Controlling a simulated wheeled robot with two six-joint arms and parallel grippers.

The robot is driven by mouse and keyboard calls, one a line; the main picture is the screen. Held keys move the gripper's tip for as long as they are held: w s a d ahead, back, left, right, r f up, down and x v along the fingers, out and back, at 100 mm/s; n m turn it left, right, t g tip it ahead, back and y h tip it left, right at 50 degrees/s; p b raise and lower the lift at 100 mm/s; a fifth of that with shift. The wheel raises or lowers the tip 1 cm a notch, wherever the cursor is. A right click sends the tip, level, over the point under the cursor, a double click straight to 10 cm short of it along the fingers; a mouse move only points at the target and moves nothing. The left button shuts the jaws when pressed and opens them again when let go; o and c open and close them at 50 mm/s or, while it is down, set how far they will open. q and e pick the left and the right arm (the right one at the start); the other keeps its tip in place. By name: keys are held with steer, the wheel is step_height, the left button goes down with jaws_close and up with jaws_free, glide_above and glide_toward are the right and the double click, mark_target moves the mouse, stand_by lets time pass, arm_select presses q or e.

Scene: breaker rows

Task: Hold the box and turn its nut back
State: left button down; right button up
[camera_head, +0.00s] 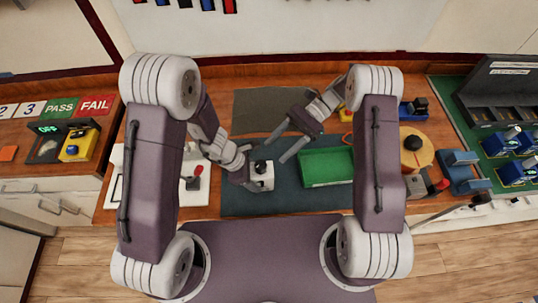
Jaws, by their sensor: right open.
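A small white box (264,183) with a black nut (261,167) on it sits on the dark mat near the middle of the bench. My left gripper (249,174) is right at the box's left side, against or around it. Its fingertips are too small and partly hidden to tell whether they are shut on the box. My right gripper (276,150) is open and empty, above and to the right of the box. Its two fingers point down-left toward the nut, apart from it.
A green tray (326,168) lies right of the box. A grey mat (262,110) lies behind. A white panel with a red knob (198,170) is at left. A yellow disc with a black knob (413,145) and blue holders (462,158) stand at right.

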steer(key=shift+v, duration=0.95)
steer(key=m+t+h, duration=0.5)
steer(key=t+h, duration=0.2)
glide_toward(261, 163)
steer(key=x, duration=0.8)
steer(key=shift+a+f, duration=0.2)
steer(key=shift+f, duration=0.15)
steer(key=shift+c, duration=0.3)
